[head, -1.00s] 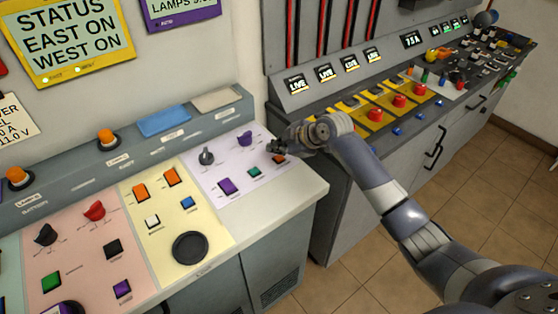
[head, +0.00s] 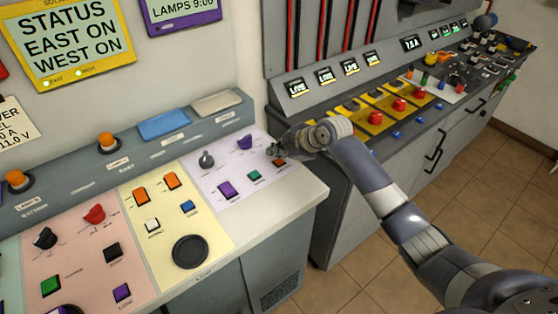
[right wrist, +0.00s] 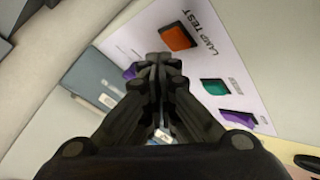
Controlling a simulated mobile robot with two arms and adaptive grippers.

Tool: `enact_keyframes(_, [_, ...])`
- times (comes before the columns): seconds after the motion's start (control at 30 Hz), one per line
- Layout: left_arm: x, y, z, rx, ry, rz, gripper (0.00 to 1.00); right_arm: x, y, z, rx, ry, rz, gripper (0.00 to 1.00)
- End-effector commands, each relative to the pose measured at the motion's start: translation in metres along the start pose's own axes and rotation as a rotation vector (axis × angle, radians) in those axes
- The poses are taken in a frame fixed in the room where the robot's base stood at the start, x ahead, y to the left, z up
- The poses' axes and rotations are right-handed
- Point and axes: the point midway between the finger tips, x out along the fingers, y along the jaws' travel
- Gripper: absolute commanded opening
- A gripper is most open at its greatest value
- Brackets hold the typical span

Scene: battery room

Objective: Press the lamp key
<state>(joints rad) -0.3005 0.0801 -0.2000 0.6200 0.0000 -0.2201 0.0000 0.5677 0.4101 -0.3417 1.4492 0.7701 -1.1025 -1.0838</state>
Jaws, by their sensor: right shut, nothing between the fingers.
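The lamp key is an orange square key labelled "LAMP TEST" in the right wrist view (right wrist: 178,37). In the head view this small orange-brown key (head: 279,161) is at the right end of the lilac panel (head: 222,170). My right gripper (head: 277,149) is over that panel's far right corner, just behind the key in the picture. In the right wrist view its dark fingers (right wrist: 163,62) are together and empty, their tips just below the key in the picture. I cannot tell a touch; a gap seems to show. My left gripper is not in view.
A green key (head: 254,175) and a purple key (head: 228,190) sit left of the lamp key. A purple knob (head: 245,142) and a grey knob (head: 206,159) stand behind them. A second console with red buttons (head: 399,104) is to the right. The white front ledge (head: 262,215) is clear.

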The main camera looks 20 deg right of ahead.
Motion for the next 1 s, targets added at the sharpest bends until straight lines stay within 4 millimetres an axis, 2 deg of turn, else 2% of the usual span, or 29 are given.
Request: enact_keyframes(1.0, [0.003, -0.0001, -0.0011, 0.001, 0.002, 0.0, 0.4, 0.0063, -0.0048, 0.0046, 0.0, 0.0, 0.0, 0.0])
